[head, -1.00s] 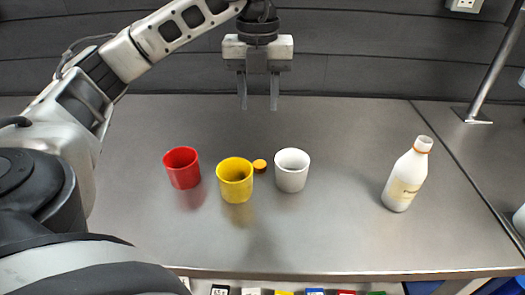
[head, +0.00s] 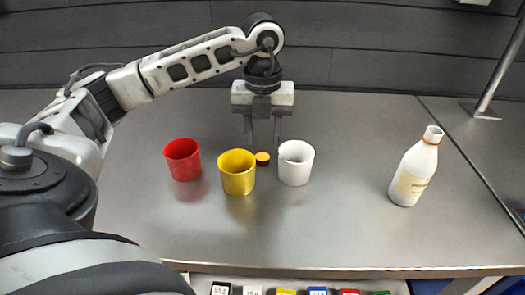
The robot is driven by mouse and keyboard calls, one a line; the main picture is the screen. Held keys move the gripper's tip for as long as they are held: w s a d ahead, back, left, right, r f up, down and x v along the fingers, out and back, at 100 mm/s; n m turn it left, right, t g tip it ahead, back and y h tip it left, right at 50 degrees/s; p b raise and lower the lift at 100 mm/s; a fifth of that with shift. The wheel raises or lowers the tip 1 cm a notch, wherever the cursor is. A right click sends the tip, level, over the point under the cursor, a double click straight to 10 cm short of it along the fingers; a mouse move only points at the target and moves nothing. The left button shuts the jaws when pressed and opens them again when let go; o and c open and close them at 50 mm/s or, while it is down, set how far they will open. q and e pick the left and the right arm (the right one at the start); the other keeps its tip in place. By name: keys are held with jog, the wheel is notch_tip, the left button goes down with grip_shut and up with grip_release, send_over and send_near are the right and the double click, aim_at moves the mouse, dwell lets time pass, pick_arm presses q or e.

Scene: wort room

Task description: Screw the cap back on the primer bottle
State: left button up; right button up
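The white primer bottle (head: 414,172) stands upright and uncapped on the right part of the metal table, its label facing front. My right gripper is not in view.
A red cup (head: 183,160) stands left of the yellow cup. A metal post (head: 498,68) rises at the right. Several coloured labelled bins (head: 317,291) sit below the front table edge. The table between the white cup and the bottle is clear.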

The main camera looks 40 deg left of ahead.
aim_at(262, 157)
pick_arm(q)
notch_tip(262, 157, down, 5)
jog(key=shift+a+f+p, duration=0.1)
jog(key=shift+f+p, duration=0.05)
jog(key=shift+p, duration=0.2)
jog(key=c, duration=0.7)
